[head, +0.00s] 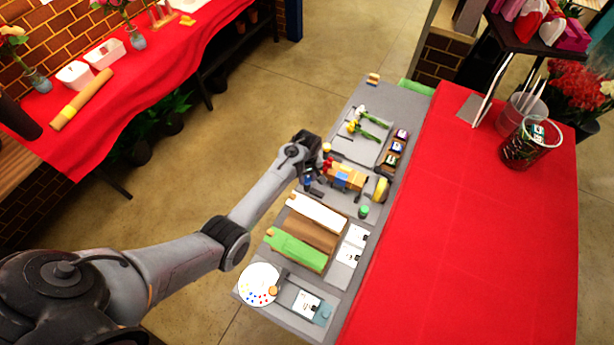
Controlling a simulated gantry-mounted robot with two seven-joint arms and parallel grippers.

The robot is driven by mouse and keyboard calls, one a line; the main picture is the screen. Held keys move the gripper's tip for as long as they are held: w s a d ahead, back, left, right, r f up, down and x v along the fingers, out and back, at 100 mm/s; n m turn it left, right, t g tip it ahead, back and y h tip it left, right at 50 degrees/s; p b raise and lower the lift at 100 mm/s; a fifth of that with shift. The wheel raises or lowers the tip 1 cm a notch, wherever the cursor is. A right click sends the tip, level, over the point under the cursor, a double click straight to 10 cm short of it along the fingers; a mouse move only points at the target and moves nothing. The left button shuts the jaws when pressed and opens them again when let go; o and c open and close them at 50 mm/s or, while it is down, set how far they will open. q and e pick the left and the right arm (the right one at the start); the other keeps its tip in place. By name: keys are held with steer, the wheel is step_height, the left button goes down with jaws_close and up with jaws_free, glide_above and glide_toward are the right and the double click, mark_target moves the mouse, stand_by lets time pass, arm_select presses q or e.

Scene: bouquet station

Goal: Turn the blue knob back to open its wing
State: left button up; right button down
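A small wooden device (358,178) with a blue patch (341,180) on its body sits on the grey work board. A small dark blue piece (308,183) shows at its left side, close to my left gripper; I cannot tell for sure that it is the blue knob. Red (328,164) and yellow (326,148) pieces show near it. My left gripper (316,174) is at the device's left side, dark and small, partly hidden by its own wrist. Whether its fingers are open or touching anything is unclear. My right gripper is out of view.
The grey board (359,103) also holds wrapped rolls such as a green one (297,250), a white palette (259,283), a green jar (363,211) and a tape roll (381,189). The red table (470,230) at right is mostly clear, with glass containers (530,143) at its back.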

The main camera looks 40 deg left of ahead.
arm_select(q)
steer(key=c, duration=0.5)
steer(key=shift+r+m+p, duration=0.15)
steer(key=shift+m+p, duration=1.05)
steer(key=shift+m, duration=0.3)
steer(key=m+p, duration=0.2)
steer(key=m, duration=0.2)
steer(key=shift+m, duration=0.3)
steer(key=m+p, duration=0.1)
steer(key=m, duration=0.7)
steer(key=shift+m, duration=1.4)
